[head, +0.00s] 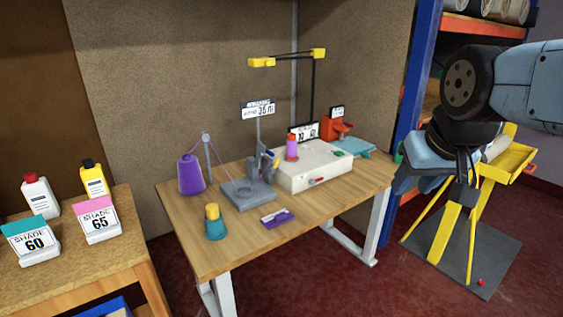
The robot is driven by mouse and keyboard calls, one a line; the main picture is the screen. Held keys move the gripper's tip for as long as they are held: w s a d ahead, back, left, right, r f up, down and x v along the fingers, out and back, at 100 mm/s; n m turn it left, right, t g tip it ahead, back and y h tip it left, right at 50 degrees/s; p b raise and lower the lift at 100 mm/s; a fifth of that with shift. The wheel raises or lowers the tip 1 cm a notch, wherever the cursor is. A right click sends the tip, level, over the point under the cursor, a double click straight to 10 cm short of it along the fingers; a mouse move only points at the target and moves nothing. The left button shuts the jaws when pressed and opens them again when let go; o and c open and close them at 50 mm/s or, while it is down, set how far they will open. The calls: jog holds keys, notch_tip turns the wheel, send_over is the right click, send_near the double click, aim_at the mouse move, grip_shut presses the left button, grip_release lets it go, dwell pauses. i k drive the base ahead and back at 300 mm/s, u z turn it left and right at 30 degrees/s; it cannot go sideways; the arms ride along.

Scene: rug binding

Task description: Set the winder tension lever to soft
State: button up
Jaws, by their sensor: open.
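A wooden table in the head view carries a grey-based device (257,194) with an upright post, and a white box-shaped machine (316,166) with a pink spool (292,147) on top. I cannot tell for certain which of these is the winder. A small red lever-like part (318,181) shows low on the white machine's front; its setting is too small to read. A purple cone (190,174) stands left of the grey device, by a thin pole. My gripper (462,192) hangs at the right, open and pointing down, well apart from the table.
The wooden table (222,247) also holds a teal-and-yellow pot (214,222), a purple pad (278,218) and a red device (333,127). A yellow stand (443,238) is at the right, near a blue shelf post (418,65).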

aim_at(277, 163)
jog(key=u, duration=0.1)
jog(key=i, duration=1)
jog(key=z, duration=0.1)
